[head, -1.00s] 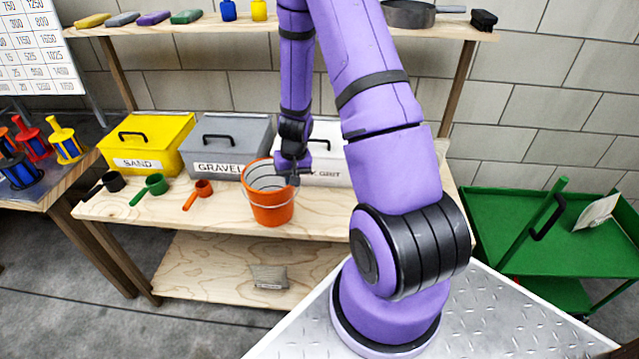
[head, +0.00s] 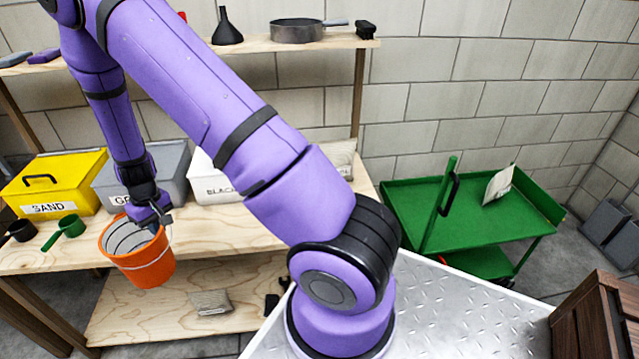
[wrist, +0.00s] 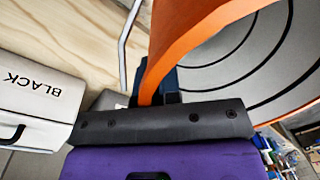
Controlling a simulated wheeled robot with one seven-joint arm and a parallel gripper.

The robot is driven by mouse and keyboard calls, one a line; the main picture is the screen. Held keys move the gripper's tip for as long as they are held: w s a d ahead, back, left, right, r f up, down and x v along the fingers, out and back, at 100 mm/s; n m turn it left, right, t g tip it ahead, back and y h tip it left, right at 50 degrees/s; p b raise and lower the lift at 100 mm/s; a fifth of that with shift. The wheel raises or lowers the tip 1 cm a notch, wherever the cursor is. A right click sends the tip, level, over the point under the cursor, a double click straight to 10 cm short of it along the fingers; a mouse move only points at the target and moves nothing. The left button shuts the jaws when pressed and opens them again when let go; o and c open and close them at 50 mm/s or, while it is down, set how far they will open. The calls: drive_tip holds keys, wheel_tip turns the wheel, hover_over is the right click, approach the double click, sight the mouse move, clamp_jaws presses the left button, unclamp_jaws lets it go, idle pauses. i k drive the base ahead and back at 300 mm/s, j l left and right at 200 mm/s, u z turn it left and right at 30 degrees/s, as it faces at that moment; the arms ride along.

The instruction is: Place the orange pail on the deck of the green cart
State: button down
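The orange pail (head: 143,262) hangs tilted from my gripper (head: 158,221) at the front edge of the wooden bench. My gripper is shut on the pail's rim, and the orange wall also shows between the fingers in the wrist view (wrist: 185,40). The pail's ringed grey inside faces the wrist camera. The green cart (head: 520,229) stands to the right, well apart from the pail. Its deck is a green tray with a raised rim, an upright green handle (head: 440,205) and a pale card (head: 498,184) on it.
The wooden bench (head: 225,235) holds a yellow SAND bin (head: 60,185), a grey bin, a white bin and scoops. A brown wooden crate (head: 595,320) stands at lower right. Much of the cart deck is bare.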

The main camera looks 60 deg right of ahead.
sight(453, 209)
drive_tip(key=k+z, duration=0.2)
drive_tip(key=z, duration=0.25)
drive_tip(key=k+l+z, duration=0.1)
drive_tip(key=z, duration=0.3)
drive_tip(key=i+l+z, duration=0.1)
drive_tip(key=l+z, duration=0.3)
drive_tip(key=i+l+z, duration=0.1)
drive_tip(key=l+z, duration=0.15)
drive_tip(key=z, duration=0.15)
